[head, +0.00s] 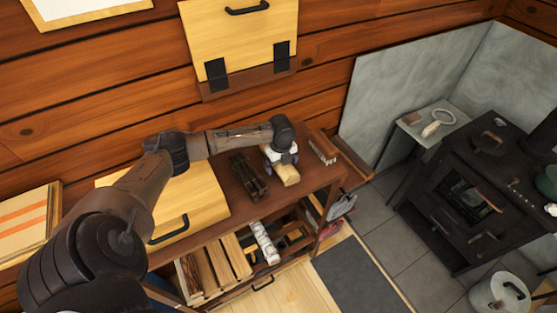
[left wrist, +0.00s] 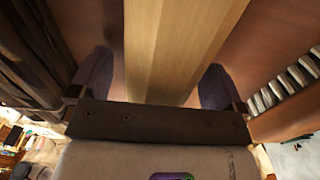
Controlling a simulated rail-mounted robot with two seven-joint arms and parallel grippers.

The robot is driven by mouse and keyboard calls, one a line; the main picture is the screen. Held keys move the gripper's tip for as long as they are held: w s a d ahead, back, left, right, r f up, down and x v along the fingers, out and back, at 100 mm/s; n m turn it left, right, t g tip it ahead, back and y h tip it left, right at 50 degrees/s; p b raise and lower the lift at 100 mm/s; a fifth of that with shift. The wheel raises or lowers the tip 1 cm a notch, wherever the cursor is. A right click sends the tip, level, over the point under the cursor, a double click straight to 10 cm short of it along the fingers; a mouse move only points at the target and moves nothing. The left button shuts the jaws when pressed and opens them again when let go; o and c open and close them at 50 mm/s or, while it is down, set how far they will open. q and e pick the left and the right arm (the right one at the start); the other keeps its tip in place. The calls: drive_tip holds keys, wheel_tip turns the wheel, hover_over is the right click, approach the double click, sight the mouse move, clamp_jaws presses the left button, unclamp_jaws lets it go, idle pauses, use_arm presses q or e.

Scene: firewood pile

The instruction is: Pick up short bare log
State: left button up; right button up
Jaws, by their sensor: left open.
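The short bare log (head: 287,175) is a pale, squared piece of wood lying on the brown shelf top (head: 225,178), near its front edge. My left gripper (head: 281,158) is over its back part and hides that end. In the left wrist view the pale log (left wrist: 182,45) runs between the two dark fingers of the open left gripper (left wrist: 155,82). A narrow gap shows beside each finger, so the fingers appear not to touch it. My right gripper is in neither view.
Dark split logs (head: 249,176) lie left of the bare log, and a reddish-brown stack (head: 323,147) stands to its right. A yellow lid with a black handle (head: 168,229) is at left. Cubbies below hold a birch log (head: 264,242). A black stove (head: 470,200) stands far right.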

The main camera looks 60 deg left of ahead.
use_arm(q)
drive_tip(key=shift+f, duration=0.2)
drive_tip(key=shift+c, duration=0.3)
drive_tip(key=shift+r, duration=0.1)
drive_tip(key=c, duration=1.1)
drive_tip(key=shift+r, duration=0.65)
wheel_tip(320, 180, up, 3)
drive_tip(key=shift+f, duration=0.15)
drive_tip(key=shift+w+d+r+b, duration=0.2)
drive_tip(key=shift+w+d+r, duration=0.95)
drive_tip(key=shift+d, duration=0.45)
drive_tip(key=shift+w+d+r+b, duration=0.15)
drive_tip(key=shift+w+d+r, duration=1)
drive_tip(key=shift+d, duration=0.4)
drive_tip(key=shift+w+d+r+b, duration=0.2)
drive_tip(key=shift+w+d+r, duration=0.95)
drive_tip(key=shift+d, duration=0.45)
